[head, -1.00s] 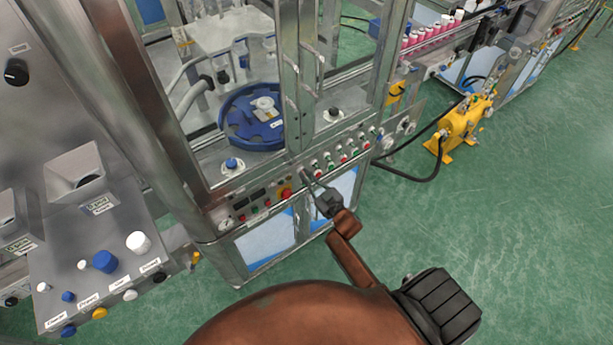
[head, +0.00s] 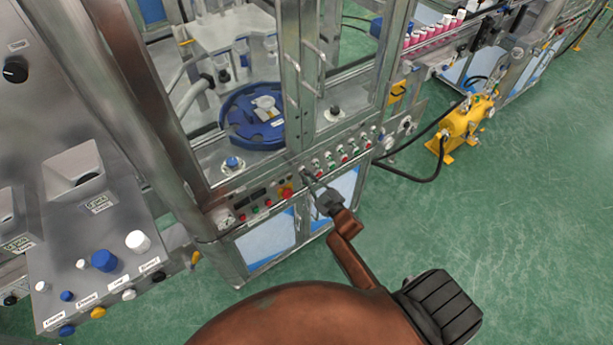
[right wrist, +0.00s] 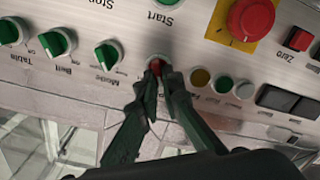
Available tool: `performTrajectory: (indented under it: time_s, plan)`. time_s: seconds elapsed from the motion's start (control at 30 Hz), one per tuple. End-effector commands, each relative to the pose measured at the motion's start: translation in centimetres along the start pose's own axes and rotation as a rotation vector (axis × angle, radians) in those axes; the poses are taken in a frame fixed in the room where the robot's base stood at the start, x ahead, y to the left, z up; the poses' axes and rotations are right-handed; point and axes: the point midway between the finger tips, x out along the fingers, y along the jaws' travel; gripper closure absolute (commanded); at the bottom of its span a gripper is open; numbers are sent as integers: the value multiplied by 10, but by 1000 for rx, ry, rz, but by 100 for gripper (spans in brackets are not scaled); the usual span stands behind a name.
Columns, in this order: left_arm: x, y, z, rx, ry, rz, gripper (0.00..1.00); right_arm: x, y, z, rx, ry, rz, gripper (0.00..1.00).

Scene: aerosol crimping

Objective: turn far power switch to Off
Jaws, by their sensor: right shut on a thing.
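My right gripper (right wrist: 158,70) has its two dark fingers shut on a small red knob (right wrist: 157,62) on the steel control panel (right wrist: 110,22). The knob looks like the power switch, but its label is hidden by the fingers. Its turned position cannot be made out. In the head view my right gripper (head: 308,179) reaches the front panel of the glass-walled machine, at the panel's lower edge. My left gripper is not in view.
Green knobs labelled Mode (right wrist: 108,54), Belt (right wrist: 57,42) and Table (right wrist: 12,31) sit beside the held knob. A red emergency button (right wrist: 250,18) on yellow is close by.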

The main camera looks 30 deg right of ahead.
Motion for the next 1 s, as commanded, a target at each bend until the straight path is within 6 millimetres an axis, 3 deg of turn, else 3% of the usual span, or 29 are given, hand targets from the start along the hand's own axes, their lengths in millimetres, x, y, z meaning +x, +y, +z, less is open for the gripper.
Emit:
performTrajectory:
  time_s: [0.07,0.1,0.33,0.67,0.87,1.0]
  plan:
    - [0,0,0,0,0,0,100,0,-1,0,-1,-1,-1,100]
    - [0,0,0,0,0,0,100,0,-1,0,-1,-1,-1,92]
    - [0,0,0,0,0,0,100,0,-1,0,0,-1,-1,76]
    - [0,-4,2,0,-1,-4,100,-3,0,0,1,-1,0,76]
    - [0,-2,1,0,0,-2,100,-31,0,2,1,-3,-1,76]
    - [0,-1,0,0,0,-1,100,-61,-1,2,1,-4,-1,76]
